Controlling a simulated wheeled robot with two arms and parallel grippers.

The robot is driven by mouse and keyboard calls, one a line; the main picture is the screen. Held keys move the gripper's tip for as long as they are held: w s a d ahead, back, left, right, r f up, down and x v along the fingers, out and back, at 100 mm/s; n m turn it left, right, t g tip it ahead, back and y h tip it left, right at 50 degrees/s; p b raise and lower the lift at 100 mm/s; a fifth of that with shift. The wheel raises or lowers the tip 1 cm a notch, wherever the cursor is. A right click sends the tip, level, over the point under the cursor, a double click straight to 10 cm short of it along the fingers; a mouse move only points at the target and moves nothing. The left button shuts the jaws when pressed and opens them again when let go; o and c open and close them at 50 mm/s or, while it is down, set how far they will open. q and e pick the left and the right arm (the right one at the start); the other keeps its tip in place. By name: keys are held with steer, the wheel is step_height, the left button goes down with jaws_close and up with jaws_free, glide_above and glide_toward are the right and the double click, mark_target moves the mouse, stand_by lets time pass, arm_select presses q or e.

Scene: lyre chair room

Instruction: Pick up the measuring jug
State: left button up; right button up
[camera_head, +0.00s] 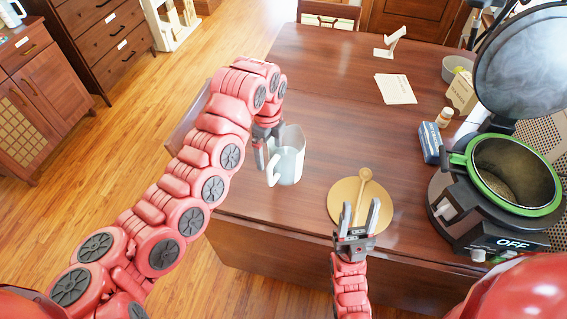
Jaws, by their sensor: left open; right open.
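The measuring jug (291,162) is a pale, bluish-white jug with a handle on its left side. It stands upright on the brown wooden table near its left front part. My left gripper (262,158) is at the jug's left, close to the handle, pointing down. Its jaws are open, and part of it is hidden behind my arm; I cannot tell whether it touches the jug. My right gripper (360,212) is open and empty, with its fingers over the round tan board (378,222) at the table's front edge.
A wooden spoon (362,184) lies on the board. A cooker (505,175) with a green rim and raised lid stands at the right, near a blue box (429,143) and a small bottle (445,117). Papers (395,89) lie farther back. The table's middle (335,120) is clear.

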mark_target(271, 164)
arm_select(q)
step_height(271, 164, down, 6)
steer(key=shift+r+p, duration=0.2)
steer(key=shift+p, duration=0.3)
steer(key=shift+s+d+f, duration=0.1)
steer(key=shift+f, duration=0.15)
steer(key=f+p, duration=0.1)
steer(key=f, duration=0.1)
steer(key=f+p, duration=0.1)
steer(key=shift+d+f, duration=0.35)
steer(key=shift+f, duration=0.55)
jaws_close()
